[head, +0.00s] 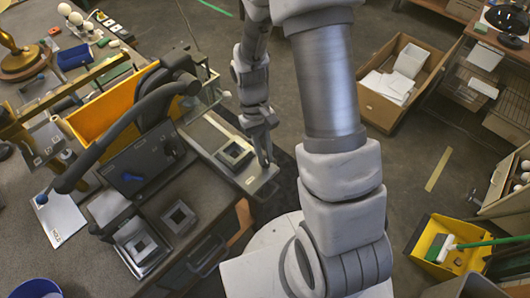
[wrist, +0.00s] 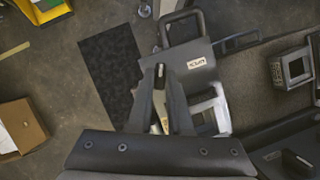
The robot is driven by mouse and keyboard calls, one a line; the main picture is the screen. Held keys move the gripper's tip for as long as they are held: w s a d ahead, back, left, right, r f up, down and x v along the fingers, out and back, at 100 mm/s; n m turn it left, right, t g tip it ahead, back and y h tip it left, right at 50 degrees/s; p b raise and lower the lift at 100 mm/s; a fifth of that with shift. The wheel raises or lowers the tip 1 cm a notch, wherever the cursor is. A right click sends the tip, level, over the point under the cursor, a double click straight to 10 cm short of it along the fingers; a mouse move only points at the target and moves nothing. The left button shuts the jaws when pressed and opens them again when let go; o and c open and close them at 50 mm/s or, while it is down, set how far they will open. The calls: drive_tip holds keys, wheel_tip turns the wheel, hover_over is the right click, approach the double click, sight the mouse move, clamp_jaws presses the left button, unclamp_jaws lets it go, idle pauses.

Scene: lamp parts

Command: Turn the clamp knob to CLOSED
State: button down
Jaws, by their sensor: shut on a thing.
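A grey fixture plate (head: 252,178) juts out at the right side of the bench and carries a dark square block with an opening (head: 235,152). My gripper (head: 265,160) points down at the plate's outer right end, beside the block. In the wrist view, my gripper's fingers (wrist: 160,75) are close together over the plate's end. They are shut on what appears to be the clamp knob, which they mostly hide. A small label (wrist: 197,62) lies on the plate just right of the fingertips; its lettering is too small to read surely. The knob's setting cannot be made out.
A yellow bin (head: 105,110) and a dark curved arm-like fixture (head: 120,130) stand left of the plate. A second square block (head: 178,217) sits nearer on the bench. A cardboard box (head: 405,75) and a yellow dustpan (head: 445,243) are on the floor at right.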

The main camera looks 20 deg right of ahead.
drive_tip(key=n, duration=0.2)
drive_tip(key=n+h, duration=0.1)
drive_tip(key=n, duration=0.1)
drive_tip(key=shift+a+n+t+h, duration=0.15)
drive_tip(key=shift+n+t+h, duration=0.15)
drive_tip(key=shift+t, duration=0.1)
idle(0.4)
drive_tip(key=c, duration=0.8)
unclamp_jaws()
drive_tip(key=shift+c, duration=0.2)
drive_tip(key=v, duration=1.7)
drive_tip(key=shift+a+r+p, duration=0.15)
drive_tip(key=shift+r+p, duration=0.05)
drive_tip(key=shift+p, duration=0.1)
drive_tip(key=shift+w, duration=0.15)
